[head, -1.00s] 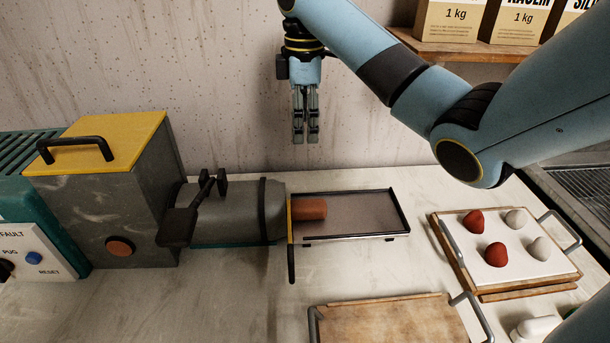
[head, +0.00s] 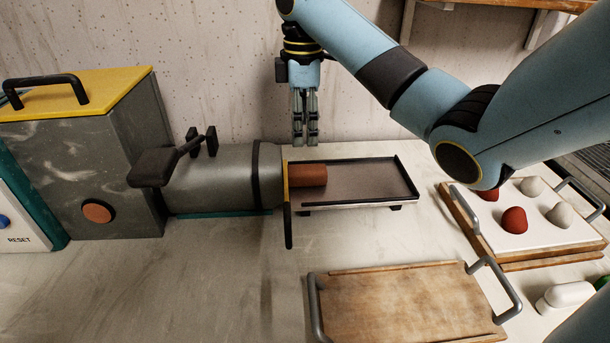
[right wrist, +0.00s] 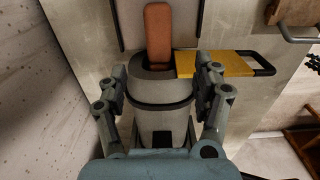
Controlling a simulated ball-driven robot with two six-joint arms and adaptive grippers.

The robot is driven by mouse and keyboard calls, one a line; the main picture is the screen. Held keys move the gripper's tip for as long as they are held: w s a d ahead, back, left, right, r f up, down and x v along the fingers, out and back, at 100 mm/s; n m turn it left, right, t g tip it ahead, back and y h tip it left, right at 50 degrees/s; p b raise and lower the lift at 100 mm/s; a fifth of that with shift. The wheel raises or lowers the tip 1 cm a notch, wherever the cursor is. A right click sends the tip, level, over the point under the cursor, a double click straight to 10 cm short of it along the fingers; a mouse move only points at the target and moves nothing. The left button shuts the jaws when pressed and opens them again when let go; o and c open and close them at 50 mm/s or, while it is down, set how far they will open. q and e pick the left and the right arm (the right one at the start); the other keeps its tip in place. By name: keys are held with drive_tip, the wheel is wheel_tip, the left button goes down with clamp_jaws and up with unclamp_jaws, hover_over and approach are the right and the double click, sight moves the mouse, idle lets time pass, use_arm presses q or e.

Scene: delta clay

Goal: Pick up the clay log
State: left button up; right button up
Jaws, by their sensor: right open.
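The clay log (head: 310,175) is a short reddish-brown cylinder sticking out of the grey barrel's mouth, over the left end of the dark-rimmed tray (head: 360,193). In the right wrist view the log (right wrist: 158,35) shows at the top, beyond the fingertips. My right gripper (head: 305,142) points down, open and empty, above and apart from the log in the head view. In the right wrist view my right gripper's fingers (right wrist: 162,78) stand apart with the grey barrel (right wrist: 162,118) seen between them. My left gripper is not in view.
The grey extruder machine (head: 85,155) with a yellow lid fills the left. A yellow gate (head: 286,180) with a dark handle stands at the barrel's mouth. A wooden board (head: 400,300) with metal handles lies in front. A white-topped board (head: 515,235) holding red and pale lumps is at right.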

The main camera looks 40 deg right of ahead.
sight(305, 168)
wheel_tip(305, 168, down, 4)
drive_tip(key=shift+b, duration=0.5)
drive_tip(key=f, duration=0.5)
drive_tip(key=shift+d+f, duration=0.25)
drive_tip(key=shift+f, duration=0.05)
clamp_jaws()
drive_tip(key=shift+r, duration=0.1)
